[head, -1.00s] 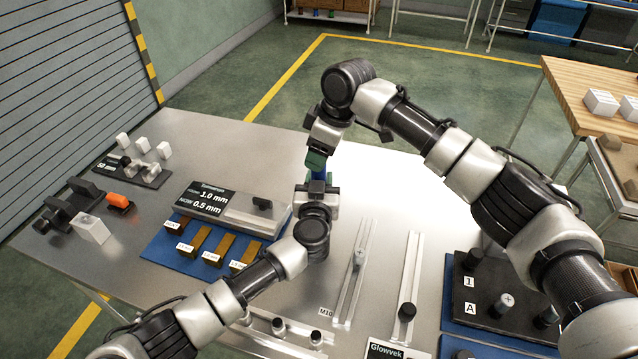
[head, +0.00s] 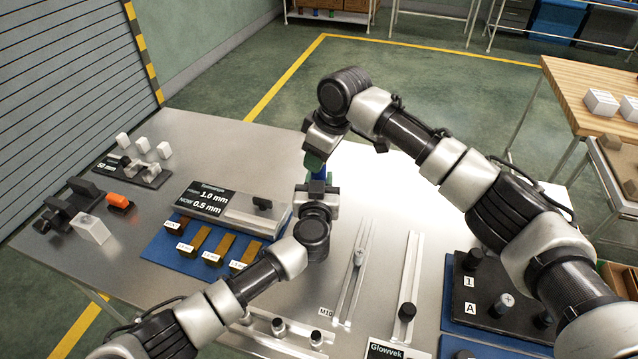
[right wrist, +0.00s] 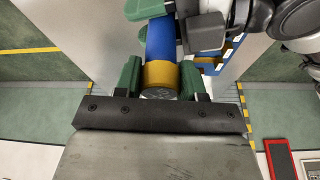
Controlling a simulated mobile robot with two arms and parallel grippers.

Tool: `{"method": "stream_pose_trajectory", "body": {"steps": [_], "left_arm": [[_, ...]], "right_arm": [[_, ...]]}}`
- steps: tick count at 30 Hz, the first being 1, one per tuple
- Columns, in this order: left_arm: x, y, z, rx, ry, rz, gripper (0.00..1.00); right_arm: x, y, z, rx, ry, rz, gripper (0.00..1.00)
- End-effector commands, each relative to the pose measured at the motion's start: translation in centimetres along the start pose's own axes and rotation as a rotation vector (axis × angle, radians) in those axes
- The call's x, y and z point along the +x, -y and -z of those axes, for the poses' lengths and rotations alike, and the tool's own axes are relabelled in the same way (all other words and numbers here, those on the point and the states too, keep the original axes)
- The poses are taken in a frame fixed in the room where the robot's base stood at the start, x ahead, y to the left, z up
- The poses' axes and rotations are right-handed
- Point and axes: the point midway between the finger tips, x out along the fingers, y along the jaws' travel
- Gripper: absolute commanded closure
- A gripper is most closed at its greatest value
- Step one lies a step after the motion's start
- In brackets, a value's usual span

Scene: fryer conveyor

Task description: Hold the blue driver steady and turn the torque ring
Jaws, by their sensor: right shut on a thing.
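The blue driver (right wrist: 160,38) is held off the table between my two grippers; a sliver of its blue body shows in the head view (head: 321,172). Its yellow torque ring (right wrist: 160,75) sits between the green fingers of my right gripper (right wrist: 160,80), which is shut on it. A grey end face shows below the ring. My left gripper (head: 318,188) comes from below in the head view and is shut on the blue body; its green and dark finger parts show at the top of the right wrist view. My right gripper (head: 313,158) partly covers the driver in the head view.
Slotted rails (head: 405,290) and a black panel (head: 485,300) lie right. Small blocks are at the table's left. Both arms span the table.

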Motion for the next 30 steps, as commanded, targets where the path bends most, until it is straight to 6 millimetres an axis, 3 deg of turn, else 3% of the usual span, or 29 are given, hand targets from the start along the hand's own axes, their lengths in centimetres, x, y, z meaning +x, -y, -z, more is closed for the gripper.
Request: {"method": "stream_pose_trajectory", "body": {"steps": [7, 19, 26, 27, 30], "left_arm": [[-0.02, 0.0, -0.05, 0.001, 0.001, 0.0, 1.0], [-0.03, 0.0, -0.06, 0.001, 0.001, 0.0, 1.0], [-0.03, 0.0, -0.07, 0.001, 0.001, 0.0, 1.0], [-0.03, 0.0, -0.07, 0.001, 0.001, 0.0, 1.0], [-0.03, 0.0, -0.08, 0.001, 0.001, 0.0, 1.0]], "right_arm": [[-0.06, 0.01, 0.07, 0.261, -0.002, -0.082, 0.74], [-0.04, -0.01, 0.04, 0.324, -0.001, -0.101, 0.74], [-0.05, 0.03, 0.09, 0.592, -0.003, -0.183, 0.74], [-0.09, -0.06, 0.04, 0.584, -0.003, -0.182, 0.54], [-0.08, -0.06, 0.03, 0.581, -0.002, -0.181, 0.39]]}}
